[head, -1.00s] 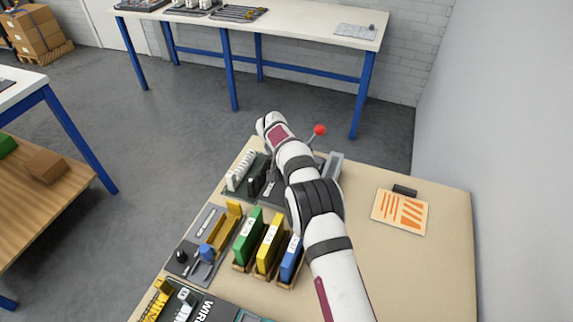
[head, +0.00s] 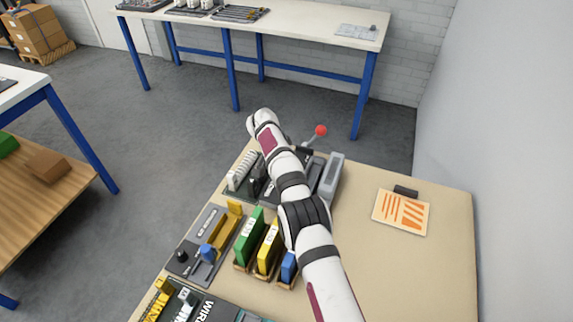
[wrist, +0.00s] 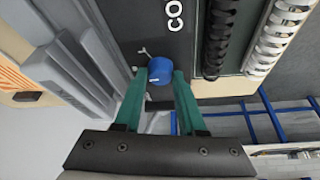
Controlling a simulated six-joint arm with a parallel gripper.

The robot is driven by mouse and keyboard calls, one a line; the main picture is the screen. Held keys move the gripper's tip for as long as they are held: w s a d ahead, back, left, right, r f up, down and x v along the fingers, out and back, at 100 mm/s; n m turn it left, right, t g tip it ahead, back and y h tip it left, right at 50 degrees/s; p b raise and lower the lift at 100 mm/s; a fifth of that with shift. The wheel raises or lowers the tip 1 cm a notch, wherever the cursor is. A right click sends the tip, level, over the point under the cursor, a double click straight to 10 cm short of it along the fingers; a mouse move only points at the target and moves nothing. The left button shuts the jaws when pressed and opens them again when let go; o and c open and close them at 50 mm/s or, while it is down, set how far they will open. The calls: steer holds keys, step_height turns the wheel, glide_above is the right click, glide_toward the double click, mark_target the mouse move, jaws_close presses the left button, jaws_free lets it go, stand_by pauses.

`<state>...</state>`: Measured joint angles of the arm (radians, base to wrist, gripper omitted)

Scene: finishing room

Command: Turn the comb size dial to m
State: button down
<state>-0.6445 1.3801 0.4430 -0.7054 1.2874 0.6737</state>
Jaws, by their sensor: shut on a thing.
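The comb size dial is a round blue knob (wrist: 161,69) on a dark panel (wrist: 158,28) lettered "CO" in the wrist view. My gripper (wrist: 161,74) has its two green fingers shut on the dial, one on each side. Small white marks show on the panel beside the dial, too small to read, so I cannot tell which size it points to. In the head view my arm hides the dial and the gripper. Black combs (wrist: 217,38) and white combs (wrist: 275,38) stand to the right of the dial in the wrist view.
A grey machine body (head: 331,178) and a red-knobbed lever (head: 321,131) stand beside my arm. Green (head: 249,235) and yellow binders (head: 269,248) stand close under the arm.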

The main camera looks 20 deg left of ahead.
steer(key=c, duration=0.5)
jaws_free()
steer(key=v, duration=1.5)
steer(key=shift+r, duration=0.35)
steer(key=shift+s, duration=0.15)
